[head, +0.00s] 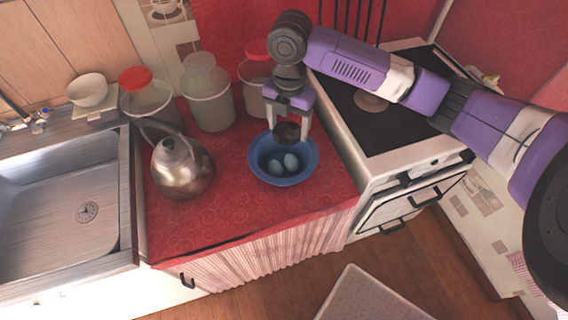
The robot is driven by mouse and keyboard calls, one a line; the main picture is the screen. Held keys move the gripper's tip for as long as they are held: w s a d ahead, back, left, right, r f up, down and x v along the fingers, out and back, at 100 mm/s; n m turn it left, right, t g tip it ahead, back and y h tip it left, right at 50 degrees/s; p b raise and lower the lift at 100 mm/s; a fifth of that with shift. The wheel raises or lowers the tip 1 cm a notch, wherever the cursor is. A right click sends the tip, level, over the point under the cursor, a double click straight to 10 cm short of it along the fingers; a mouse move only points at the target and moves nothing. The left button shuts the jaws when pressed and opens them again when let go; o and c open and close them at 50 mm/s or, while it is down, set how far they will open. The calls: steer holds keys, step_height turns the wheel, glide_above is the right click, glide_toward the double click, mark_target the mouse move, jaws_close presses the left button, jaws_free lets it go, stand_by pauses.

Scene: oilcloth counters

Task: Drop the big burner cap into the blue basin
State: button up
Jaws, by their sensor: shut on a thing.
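The big burner cap (287,132) is a dark round disc between the fingers of my gripper (287,128). My gripper points down and is shut on it. The cap is over the far part of the blue basin (261,174), and I cannot tell whether it touches the basin. The basin stands on the red oilcloth counter and holds two pale blue egg-shaped things (283,164). The cap and fingers hide part of the basin's far rim.
A metal kettle (180,168) stands left of the basin. Several lidded containers (207,95) stand behind. A stove (385,125) is to the right, with a sink (60,200) at far left. Red counter is clear in front of the basin (250,215).

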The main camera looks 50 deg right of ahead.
steer(key=shift+f, duration=0.7)
steer(key=o, duration=1.5)
steer(key=shift+c, duration=0.2)
steer(key=shift+r+b, duration=0.6)
steer(key=shift+r, duration=3.35)
